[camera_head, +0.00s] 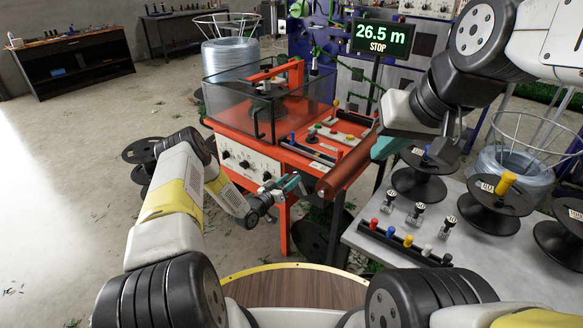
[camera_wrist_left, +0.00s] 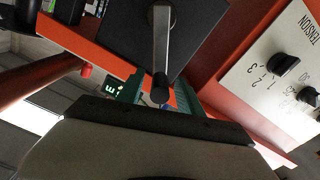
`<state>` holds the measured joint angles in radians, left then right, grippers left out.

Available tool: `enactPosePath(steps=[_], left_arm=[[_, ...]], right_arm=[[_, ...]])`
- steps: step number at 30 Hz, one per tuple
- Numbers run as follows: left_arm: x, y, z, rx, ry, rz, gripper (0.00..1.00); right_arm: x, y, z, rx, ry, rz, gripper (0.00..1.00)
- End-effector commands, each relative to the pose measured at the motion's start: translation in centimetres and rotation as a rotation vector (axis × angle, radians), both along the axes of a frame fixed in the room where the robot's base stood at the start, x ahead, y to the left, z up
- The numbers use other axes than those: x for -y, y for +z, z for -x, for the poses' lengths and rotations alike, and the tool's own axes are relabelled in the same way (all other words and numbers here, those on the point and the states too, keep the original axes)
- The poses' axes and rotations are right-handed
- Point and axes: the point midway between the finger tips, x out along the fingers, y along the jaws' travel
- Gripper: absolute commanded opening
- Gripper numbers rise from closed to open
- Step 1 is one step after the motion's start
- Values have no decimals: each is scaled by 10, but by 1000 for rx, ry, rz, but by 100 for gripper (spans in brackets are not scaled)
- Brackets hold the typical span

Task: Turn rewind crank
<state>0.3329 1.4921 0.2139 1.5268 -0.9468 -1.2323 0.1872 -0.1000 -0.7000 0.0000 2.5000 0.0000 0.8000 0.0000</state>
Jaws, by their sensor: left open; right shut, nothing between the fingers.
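The rewind crank shows in the left wrist view as a grey metal arm (camera_wrist_left: 164,45) on a dark square plate, with a dark round handle (camera_wrist_left: 160,90) at its end. My left gripper (camera_wrist_left: 158,93) is open, with one green finger on each side of the handle as seen there. I cannot tell whether they touch it. In the head view my left gripper (camera_head: 288,186) is at the front of the orange machine (camera_head: 243,150), and the crank is not clearly visible there. My right gripper (camera_head: 385,148) is shut and empty, near the brown-red roller (camera_head: 346,166).
A display (camera_head: 382,38) reads 26.5 m and STOP. A grey table (camera_head: 480,260) at the right holds black spools (camera_head: 419,182), colored pegs and small cylinders. A tension panel (camera_wrist_left: 275,65) with knobs lies right of the crank. The floor at left is mostly open.

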Motion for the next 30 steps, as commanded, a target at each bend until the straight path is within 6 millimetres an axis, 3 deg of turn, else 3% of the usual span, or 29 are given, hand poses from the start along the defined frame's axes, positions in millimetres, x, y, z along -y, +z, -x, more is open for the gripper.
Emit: enactPosePath(steps=[8,15,30], left_arm=[[1,0,-2,0,1,0,43],[1,0,-2,0,1,0,0],[1,-1,-1,-1,1,-1,0]], right_arm=[[0,0,0,0,0,0,0],[0,0,0,0,0,0,0],[0,0,0,0,0,0,0]])
